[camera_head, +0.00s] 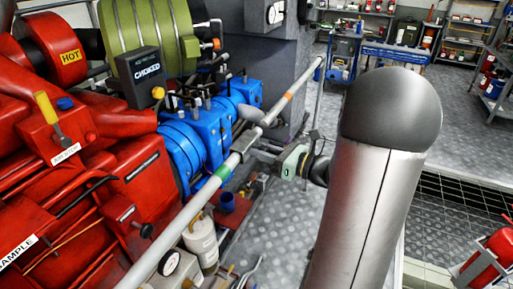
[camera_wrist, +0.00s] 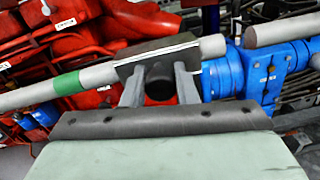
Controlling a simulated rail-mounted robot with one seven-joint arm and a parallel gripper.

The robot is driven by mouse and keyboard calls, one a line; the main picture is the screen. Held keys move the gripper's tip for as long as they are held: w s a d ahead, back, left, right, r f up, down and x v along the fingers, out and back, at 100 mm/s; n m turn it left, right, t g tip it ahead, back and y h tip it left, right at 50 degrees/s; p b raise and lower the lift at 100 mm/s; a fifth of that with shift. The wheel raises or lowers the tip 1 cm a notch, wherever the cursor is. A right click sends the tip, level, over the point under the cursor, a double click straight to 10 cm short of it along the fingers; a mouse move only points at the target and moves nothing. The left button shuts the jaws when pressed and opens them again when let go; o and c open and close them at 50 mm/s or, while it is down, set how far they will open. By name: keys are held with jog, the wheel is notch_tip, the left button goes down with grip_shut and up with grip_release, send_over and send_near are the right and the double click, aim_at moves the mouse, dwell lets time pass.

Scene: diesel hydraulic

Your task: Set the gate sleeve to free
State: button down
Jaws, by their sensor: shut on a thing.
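The gate sleeve (camera_wrist: 160,55) appears as a dark grey block with a pale edge on the long grey rail (camera_wrist: 100,75). In the head view the rail (camera_head: 182,225) runs diagonally, with a green band (camera_head: 222,172) below the sleeve and an orange band (camera_head: 288,97) above it. My gripper (camera_wrist: 158,82) is shut on the sleeve, its two fingers either side of a dark round part under the block. In the head view my gripper (camera_head: 262,152) reaches the rail from the right. The exact finger contact is partly hidden.
Red engine parts (camera_head: 75,160) and blue pump bodies (camera_head: 210,130) lie close left of the rail. In the wrist view, a gap separates the rail's end from another grey bar (camera_wrist: 285,28). Open floor (camera_head: 275,235) lies right. A red extinguisher (camera_head: 497,250) stands lower right.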

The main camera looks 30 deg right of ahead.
jog(key=shift+s+a, duration=0.1)
jog(key=shift+a, duration=0.05)
jog(key=c, duration=1.1)
grip_release()
jog(key=shift+s, duration=0.1)
jog(key=shift+c, duration=0.2)
jog(key=shift+s+d, duration=0.3)
jog(key=shift+d, duration=0.05)
jog(key=b+v, duration=0.3)
jog(key=v, duration=1.3)
jog(key=shift+d, duration=0.15)
jog(key=shift+s, duration=0.1)
